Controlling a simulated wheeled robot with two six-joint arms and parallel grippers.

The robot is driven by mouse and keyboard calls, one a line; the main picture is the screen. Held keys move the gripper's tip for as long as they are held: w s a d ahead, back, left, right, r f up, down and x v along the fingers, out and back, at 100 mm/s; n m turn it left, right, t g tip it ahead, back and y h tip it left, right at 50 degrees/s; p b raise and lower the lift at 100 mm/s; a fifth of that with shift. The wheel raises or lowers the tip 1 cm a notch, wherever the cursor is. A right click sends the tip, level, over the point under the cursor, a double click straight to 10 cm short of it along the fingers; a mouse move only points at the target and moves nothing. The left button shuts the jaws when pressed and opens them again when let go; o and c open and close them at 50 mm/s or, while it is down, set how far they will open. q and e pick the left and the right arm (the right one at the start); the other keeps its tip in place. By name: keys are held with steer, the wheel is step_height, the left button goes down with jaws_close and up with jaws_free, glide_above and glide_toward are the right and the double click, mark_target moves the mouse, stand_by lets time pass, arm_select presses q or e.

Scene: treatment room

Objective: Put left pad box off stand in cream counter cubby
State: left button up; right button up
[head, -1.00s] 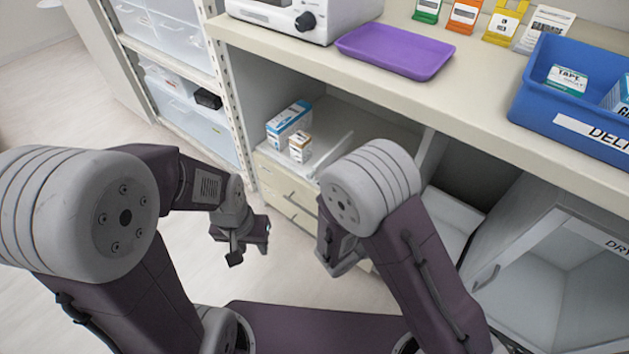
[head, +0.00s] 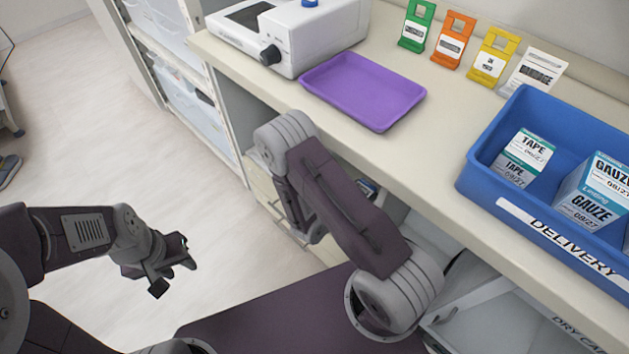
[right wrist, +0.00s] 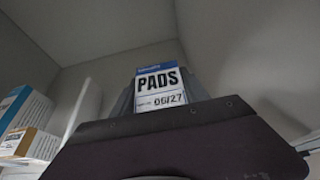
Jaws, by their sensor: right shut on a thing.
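A white and blue box marked PADS (right wrist: 162,88) stands upright in the right wrist view, held between the fingers of my right gripper (right wrist: 160,105), which is shut on it. Grey walls of the cubby (right wrist: 110,75) surround it. In the head view my right arm reaches under the counter edge, and its gripper is hidden there. My left gripper (head: 173,275) is open and empty over the floor at the left. No stand can be made out under the box.
In the right wrist view a blue and white box (right wrist: 24,108) and an orange and white box (right wrist: 30,142) stand at the left. On the cream counter (head: 430,150) are a purple tray (head: 362,90), a white device (head: 300,35) and a blue delivery bin (head: 480,165).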

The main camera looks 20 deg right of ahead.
steer(key=shift+w+d, duration=0.15)
steer(key=shift+d, duration=0.05)
steer(key=shift+w+a+f, duration=0.1)
steer(key=shift+w+f, duration=0.05)
steer(key=shift+f, duration=0.1)
steer(key=w+a+f+b, duration=0.1)
steer(key=w+f, duration=0.1)
steer(key=w, duration=0.1)
steer(key=w+a+f+b, duration=0.1)
steer(key=w+f+b, duration=0.1)
steer(key=w, duration=0.1)
steer(key=w+a+f+b, duration=0.2)
steer(key=w, duration=0.2)
steer(key=shift+f, duration=0.35)
steer(key=shift+w+a, duration=0.15)
steer(key=shift+w, duration=0.05)
step_height(320, 180, down, 4)
steer(key=b, duration=0.3)
steer(key=shift+f, duration=0.1)
steer(key=shift+r, duration=0.2)
steer(key=shift+f, duration=0.15)
steer(key=o, duration=1.4)
